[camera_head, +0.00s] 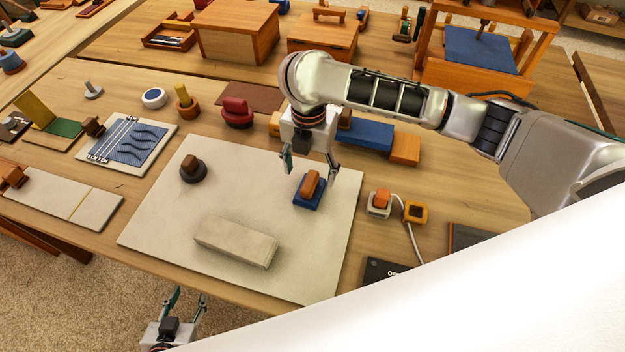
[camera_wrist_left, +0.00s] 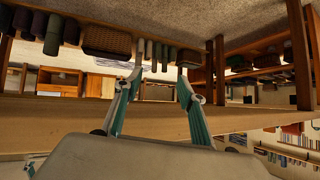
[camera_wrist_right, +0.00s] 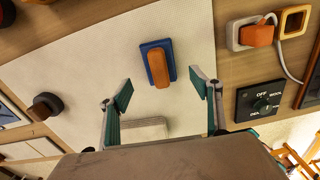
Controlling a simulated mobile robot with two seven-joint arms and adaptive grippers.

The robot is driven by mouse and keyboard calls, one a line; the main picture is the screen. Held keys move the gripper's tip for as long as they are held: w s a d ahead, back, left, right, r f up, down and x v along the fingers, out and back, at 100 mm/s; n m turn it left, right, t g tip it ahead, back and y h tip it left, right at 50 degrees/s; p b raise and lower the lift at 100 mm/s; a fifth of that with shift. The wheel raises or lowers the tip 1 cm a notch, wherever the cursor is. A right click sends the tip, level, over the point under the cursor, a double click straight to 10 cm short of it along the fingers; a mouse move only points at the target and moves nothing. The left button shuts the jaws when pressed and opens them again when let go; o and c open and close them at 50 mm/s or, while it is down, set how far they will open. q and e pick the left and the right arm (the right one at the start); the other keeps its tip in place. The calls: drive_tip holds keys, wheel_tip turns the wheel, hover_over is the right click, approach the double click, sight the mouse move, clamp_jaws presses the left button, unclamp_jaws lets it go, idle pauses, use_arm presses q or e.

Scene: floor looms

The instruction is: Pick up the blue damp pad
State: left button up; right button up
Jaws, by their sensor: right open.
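The blue damp pad (camera_head: 307,197) lies on the large cream board (camera_head: 150,222), with an orange-brown wooden handle on top. My right gripper (camera_head: 310,166) is open above and just behind it, and nothing is between its fingers. In the right wrist view the pad (camera_wrist_right: 171,53) lies beyond the open fingertips (camera_wrist_right: 162,92), roughly centred between them. My left gripper (camera_head: 188,297) is open and empty off the table's front edge. In the left wrist view its fingers (camera_wrist_left: 158,77) stand apart.
A pale grey block (camera_head: 237,242) and a dark round knob (camera_head: 193,169) sit on the board. Right of the board are a small white box with an orange top (camera_head: 379,203) and a dial box (camera_wrist_right: 260,101). A blue-topped block (camera_head: 367,134) lies behind.

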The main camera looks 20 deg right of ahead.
sight(310, 180)
wheel_tip(310, 180, down, 2)
drive_tip(key=shift+s, duration=0.1)
drive_tip(key=f+b, duration=0.1)
drive_tip(key=f, duration=0.3)
drive_tip(key=shift+w+f+b, duration=0.2)
drive_tip(key=shift+b, duration=0.2)
drive_tip(key=shift+f, duration=0.3)
use_arm(q)
drive_tip(key=shift+w+d+r+h, duration=0.15)
drive_tip(key=shift+w+d+h, duration=0.2)
drive_tip(key=shift+d, duration=0.5)
drive_tip(key=shift+a, duration=0.1)
use_arm(e)
drive_tip(key=c, duration=1.2)
